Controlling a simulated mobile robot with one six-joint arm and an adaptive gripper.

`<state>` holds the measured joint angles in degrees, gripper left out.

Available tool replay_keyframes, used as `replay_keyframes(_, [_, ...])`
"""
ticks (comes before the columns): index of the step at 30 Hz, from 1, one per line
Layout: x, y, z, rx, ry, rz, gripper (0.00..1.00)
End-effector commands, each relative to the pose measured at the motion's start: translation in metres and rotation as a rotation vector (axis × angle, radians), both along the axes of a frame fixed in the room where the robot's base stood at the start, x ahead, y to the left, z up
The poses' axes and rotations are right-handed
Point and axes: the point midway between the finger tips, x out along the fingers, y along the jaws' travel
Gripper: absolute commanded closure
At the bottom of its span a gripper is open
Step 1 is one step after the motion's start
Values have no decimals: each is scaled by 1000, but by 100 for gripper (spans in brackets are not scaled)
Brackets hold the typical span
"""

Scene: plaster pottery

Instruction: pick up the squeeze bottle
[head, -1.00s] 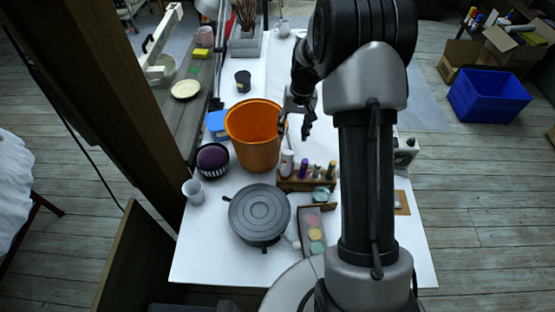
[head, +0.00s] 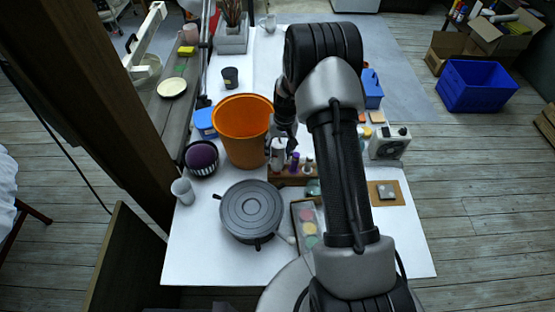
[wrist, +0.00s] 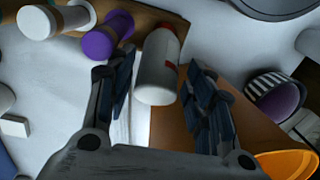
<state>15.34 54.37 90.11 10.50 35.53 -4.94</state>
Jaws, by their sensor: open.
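The squeeze bottle, which I take to be the white bottle with red marks (wrist: 157,72), stands between my spread fingers in the wrist view. In the head view the white bottle (head: 278,157) stands just right of the orange bucket, partly behind my gripper. My gripper (wrist: 162,58) is open, with one finger on each side of the bottle and a gap visible to each. In the head view my gripper (head: 284,138) is at the bottle's upper part, and its fingertips are hard to make out.
The orange bucket (head: 243,143) is close on the left. A purple bottle (wrist: 107,36) stands beside the white one, near a wooden rack (head: 288,179).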

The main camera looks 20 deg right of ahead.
Motion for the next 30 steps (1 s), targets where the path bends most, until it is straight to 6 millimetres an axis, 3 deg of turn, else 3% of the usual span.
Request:
replay_keyframes(3, [1,1,-23,1,4,0,51])
replay_keyframes(6, [2,1,-32,0,1,0,51])
replay_keyframes(13, [2,2,-31,0,0,0,52])
replay_keyframes(21, [2,2,-31,0,1,0,68])
replay_keyframes(30, [2,1,-30,0,0,0,70])
